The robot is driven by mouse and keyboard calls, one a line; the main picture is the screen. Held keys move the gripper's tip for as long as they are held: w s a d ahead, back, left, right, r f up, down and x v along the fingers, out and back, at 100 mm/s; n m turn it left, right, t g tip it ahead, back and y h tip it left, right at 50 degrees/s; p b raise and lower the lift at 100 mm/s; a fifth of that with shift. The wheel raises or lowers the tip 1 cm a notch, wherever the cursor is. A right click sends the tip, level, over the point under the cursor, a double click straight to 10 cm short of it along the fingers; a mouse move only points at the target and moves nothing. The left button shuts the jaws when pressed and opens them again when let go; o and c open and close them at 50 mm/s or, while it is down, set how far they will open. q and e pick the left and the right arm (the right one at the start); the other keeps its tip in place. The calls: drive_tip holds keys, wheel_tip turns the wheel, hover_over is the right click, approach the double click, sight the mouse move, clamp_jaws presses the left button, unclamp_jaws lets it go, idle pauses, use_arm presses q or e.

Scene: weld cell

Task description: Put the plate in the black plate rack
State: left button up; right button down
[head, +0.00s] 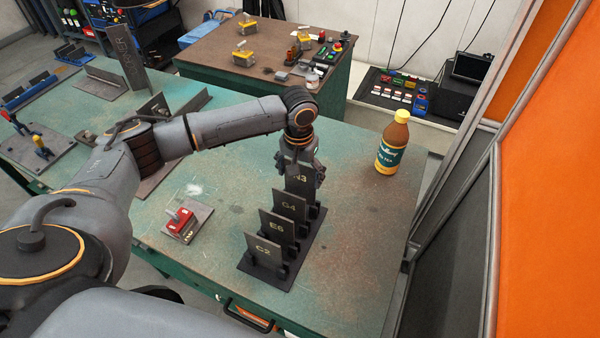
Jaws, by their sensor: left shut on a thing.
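The black plate rack (310,247) stands on the green table, running from front to back. Dark plates marked C2 (266,257), E6 (277,237) and G4 (284,212) stand upright in it. My left gripper (305,170) is above the rack's far end, pointing down. It is shut on the dark plate marked N3 (299,182), held upright behind the G4 plate. The lower edge of the N3 plate is hidden by the G4 plate, so I cannot tell whether it is seated in the rack. My right gripper is not in view.
A yellow-capped bottle (392,143) stands right of the rack. A small red clamp on a plate (184,222) lies to the left. Metal brackets (171,104) lie at the back left. A grey frame post (450,190) borders the table's right side. The table's right front (345,270) is clear.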

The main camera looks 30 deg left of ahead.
use_arm(q)
drive_tip(key=shift+f, duration=0.45)
idle(0.6)
drive_tip(key=o, duration=1.7)
drive_tip(key=shift+f, duration=0.1)
drive_tip(key=r, duration=1.2)
drive_tip(key=shift+s+r, duration=0.1)
drive_tip(key=shift+s, duration=0.2)
